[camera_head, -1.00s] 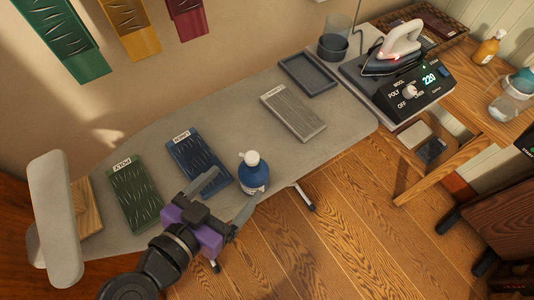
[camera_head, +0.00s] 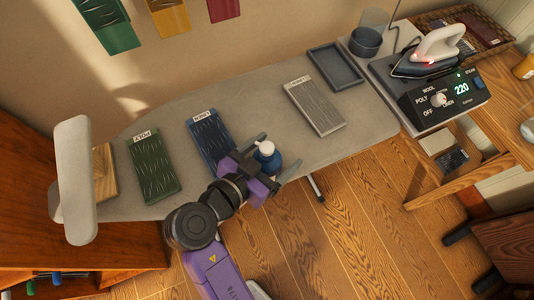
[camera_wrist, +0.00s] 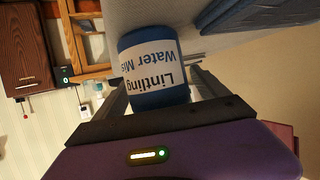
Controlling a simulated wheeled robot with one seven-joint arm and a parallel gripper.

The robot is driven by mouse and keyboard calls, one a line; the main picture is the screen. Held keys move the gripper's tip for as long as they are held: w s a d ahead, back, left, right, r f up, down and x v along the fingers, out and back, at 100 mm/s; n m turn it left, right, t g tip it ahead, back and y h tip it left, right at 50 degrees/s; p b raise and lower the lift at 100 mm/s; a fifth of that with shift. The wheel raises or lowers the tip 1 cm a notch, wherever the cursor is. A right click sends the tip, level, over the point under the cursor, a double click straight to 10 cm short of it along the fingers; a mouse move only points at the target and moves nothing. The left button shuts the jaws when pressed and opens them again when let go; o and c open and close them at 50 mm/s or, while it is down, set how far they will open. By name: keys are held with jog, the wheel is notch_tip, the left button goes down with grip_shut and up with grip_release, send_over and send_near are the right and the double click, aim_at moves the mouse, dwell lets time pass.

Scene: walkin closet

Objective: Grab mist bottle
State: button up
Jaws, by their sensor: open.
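The mist bottle (camera_head: 267,157) is blue with a white top and stands upright near the front edge of the ironing board. In the wrist view the bottle (camera_wrist: 156,88) shows a white label reading "Lintling Water Mis…", upside down. My gripper (camera_head: 272,162) is open, with one finger on each side of the bottle. In the wrist view its fingers flank the bottle's body, and I cannot tell whether either touches it. The bottle's lower part is partly hidden by my gripper in the head view.
The grey ironing board (camera_head: 255,100) also holds a blue board (camera_head: 211,135), a green board (camera_head: 152,162), a grey board (camera_head: 315,106) and a dark tray (camera_head: 335,67). An iron (camera_head: 428,50) sits on its station at the right. Wooden floor lies in front.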

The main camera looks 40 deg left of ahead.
jog(key=c, duration=1.8)
grip_shut()
jog(key=shift+r, duration=0.2)
